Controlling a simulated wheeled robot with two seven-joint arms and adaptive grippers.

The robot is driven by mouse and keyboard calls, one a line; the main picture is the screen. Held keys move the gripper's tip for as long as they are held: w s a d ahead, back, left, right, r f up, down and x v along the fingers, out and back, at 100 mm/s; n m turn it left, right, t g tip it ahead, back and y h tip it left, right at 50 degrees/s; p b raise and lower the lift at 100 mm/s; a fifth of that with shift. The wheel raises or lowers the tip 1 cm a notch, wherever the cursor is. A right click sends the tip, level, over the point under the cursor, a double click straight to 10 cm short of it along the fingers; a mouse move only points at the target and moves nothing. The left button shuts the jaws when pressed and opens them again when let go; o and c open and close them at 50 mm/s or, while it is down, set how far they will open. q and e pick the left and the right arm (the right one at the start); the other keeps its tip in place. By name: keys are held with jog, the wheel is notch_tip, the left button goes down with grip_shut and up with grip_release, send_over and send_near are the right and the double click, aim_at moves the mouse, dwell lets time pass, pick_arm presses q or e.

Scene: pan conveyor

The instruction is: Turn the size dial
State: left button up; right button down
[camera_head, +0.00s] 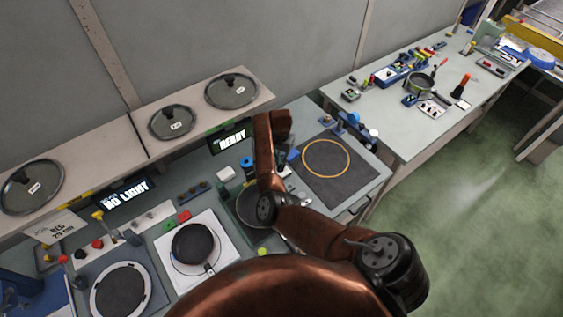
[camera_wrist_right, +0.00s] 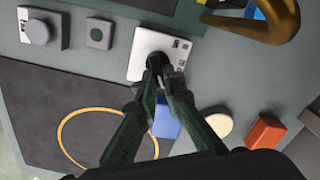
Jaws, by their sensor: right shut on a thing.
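In the right wrist view, a white square plate (camera_wrist_right: 143,63) with small dark marks carries the small dark size dial (camera_wrist_right: 156,58). My right gripper (camera_wrist_right: 159,73) has its fingertips closed together on the dial, over the plate. The fingers hide most of the dial, so its setting cannot be read. In the head view my copper-coloured right arm reaches over the bench and largely hides the gripper and the dial. My left gripper is not in view.
A dark mat with a yellow ring (camera_head: 326,157) lies right of my arm. A pan (camera_head: 193,243) sits on a white plate, and another pan (camera_head: 250,207) is partly under my arm. A "READY" display (camera_head: 231,139) stands behind. Lids (camera_head: 231,90) rest on the shelf.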

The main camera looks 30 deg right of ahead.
jog(key=shift+r+n+p, duration=0.2)
jog(key=shift+n+p, duration=0.2)
jog(key=shift+p, duration=0.35)
jog(key=n+p, duration=0.5)
jog(key=p, duration=0.1)
jog(key=shift+w+a+n+p, duration=0.15)
jog(key=shift+w+n+p, duration=0.05)
jog(key=shift+n+p, duration=0.2)
jog(key=shift+a+n+p, duration=0.15)
jog(key=shift+n+p, duration=0.7)
jog(key=shift+n, duration=0.35)
jog(key=shift+w+a+f+n+p, duration=0.1)
jog(key=shift+n+p, duration=0.25)
jog(key=shift+n, duration=0.25)
jog(key=shift+a+n+p, duration=0.1)
jog(key=shift+n+p, duration=0.25)
jog(key=shift+n, duration=0.55)
jog(key=c, duration=2)
grip_release()
jog(key=shift+c, duration=0.2)
notch_tip(320, 180, up, 12)
